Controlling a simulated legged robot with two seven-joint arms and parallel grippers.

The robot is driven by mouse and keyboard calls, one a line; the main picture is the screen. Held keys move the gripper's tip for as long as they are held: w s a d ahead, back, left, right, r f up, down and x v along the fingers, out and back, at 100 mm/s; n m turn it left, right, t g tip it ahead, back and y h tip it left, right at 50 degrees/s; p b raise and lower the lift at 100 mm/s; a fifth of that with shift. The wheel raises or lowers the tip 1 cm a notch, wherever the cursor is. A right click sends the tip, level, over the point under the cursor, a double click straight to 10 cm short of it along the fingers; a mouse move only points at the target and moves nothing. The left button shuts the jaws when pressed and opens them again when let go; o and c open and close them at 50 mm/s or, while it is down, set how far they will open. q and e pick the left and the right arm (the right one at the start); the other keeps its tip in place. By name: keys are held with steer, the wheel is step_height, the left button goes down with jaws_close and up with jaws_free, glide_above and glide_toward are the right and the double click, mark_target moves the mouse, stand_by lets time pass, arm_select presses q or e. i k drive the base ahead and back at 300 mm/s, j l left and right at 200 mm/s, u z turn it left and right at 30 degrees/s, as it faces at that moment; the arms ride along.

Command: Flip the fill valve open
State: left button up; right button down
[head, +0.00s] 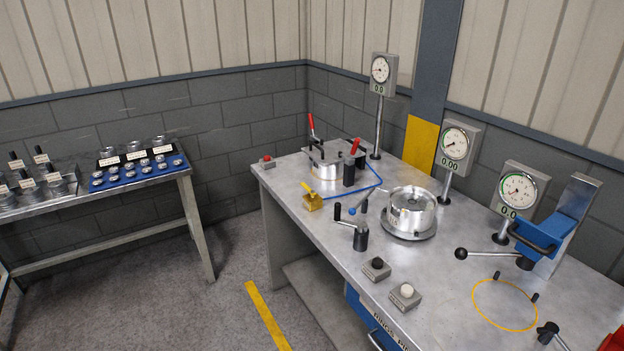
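The likely fill valve is a small brass-yellow block (313,203) near the left edge of the steel bench. Its yellow lever (305,187) points up and to the left. A blue hose (350,193) runs right from the valve, then bends back toward a round metal fixture (325,168). Nothing touches the valve, and its lever side is in clear view. Neither of my grippers is in view.
Red-handled clamps (311,125) stand behind the valve. To its right are a black crank handle (361,238) and a silver drum (411,208). Push buttons (405,295) sit near the front edge. Gauges (455,147) stand along the back. The floor left of the bench (282,270) is clear.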

mark_target(313, 193)
steer(key=i+j, duration=0.25)
steer(key=i, duration=0.15)
steer(key=i+j+u, duration=0.1)
steer(key=i, duration=0.35)
steer(key=i+j, duration=0.3)
steer(key=i+j+u, duration=0.1)
steer(key=i, duration=0.45)
steer(key=j, duration=0.1)
